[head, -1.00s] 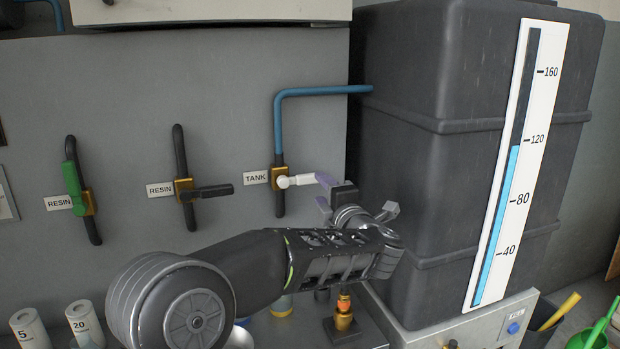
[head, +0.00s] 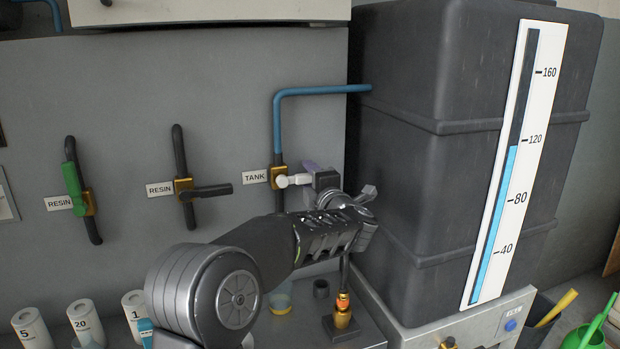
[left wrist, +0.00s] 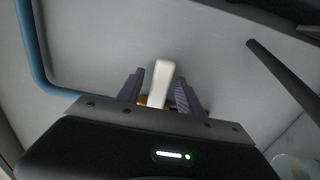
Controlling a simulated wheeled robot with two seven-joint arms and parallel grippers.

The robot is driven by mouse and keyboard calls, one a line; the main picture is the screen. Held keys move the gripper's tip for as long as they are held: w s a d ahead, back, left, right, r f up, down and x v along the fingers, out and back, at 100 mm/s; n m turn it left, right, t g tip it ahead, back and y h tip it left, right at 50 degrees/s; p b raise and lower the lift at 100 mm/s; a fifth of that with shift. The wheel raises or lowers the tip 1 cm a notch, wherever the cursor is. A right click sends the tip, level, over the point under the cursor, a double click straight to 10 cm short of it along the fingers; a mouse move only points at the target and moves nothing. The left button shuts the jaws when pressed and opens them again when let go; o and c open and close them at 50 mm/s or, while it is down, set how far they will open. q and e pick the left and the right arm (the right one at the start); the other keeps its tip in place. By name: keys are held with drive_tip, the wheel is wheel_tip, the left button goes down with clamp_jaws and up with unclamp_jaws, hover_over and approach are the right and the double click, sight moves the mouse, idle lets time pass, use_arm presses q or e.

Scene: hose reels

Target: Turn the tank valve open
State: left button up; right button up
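The tank valve (head: 278,178) is a brass body on the wall with a blue pipe rising from it, beside the TANK label (head: 255,177). Its white handle (head: 297,181) points right, crosswise to the pipe. My left gripper (head: 311,172) is at the handle's free end. In the left wrist view the white handle (left wrist: 161,84) stands between the two purple-grey fingers (left wrist: 160,92), with narrow gaps on both sides, so the gripper is open around it. The valve body is mostly hidden in the left wrist view. My right gripper is not in view.
Two resin valves are at left, one with a green handle (head: 73,187), one with a black handle (head: 213,191). The large dark tank (head: 425,150) with a level gauge (head: 515,165) stands close right of my gripper. Several labelled cups (head: 85,320) stand on the bench below.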

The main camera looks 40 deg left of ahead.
use_arm(q)
clamp_jaws()
idle(1.3)
